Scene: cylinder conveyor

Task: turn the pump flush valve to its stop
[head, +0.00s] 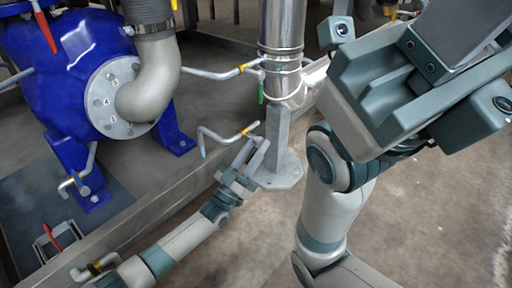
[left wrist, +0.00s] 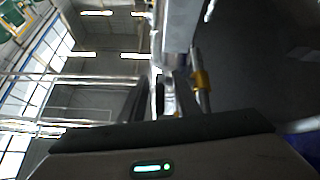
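The blue pump (head: 70,75) stands at the upper left of the head view, with a grey elbow pipe (head: 150,92) on its flange. A thin bent pipe with a yellow band (head: 228,137) and a blue tip runs just beyond my left gripper (head: 256,148). The gripper's two fingers look slightly apart, close to the steel pipe's foot. In the left wrist view a yellow-banded rod (left wrist: 201,80) is beside the fingers (left wrist: 160,98). I cannot tell which fitting is the flush valve, or whether the fingers touch the rod. My right arm fills the right side; its fingertips are not clear.
The upright steel pipe (head: 282,45) stands on a grey foot plate (head: 283,176) near my left gripper. A green handle (head: 261,93) hangs by it. A red handle (head: 45,30) is on the pump. Other yellow-banded thin pipes (head: 242,69) cross the area. Floor is clear at lower right.

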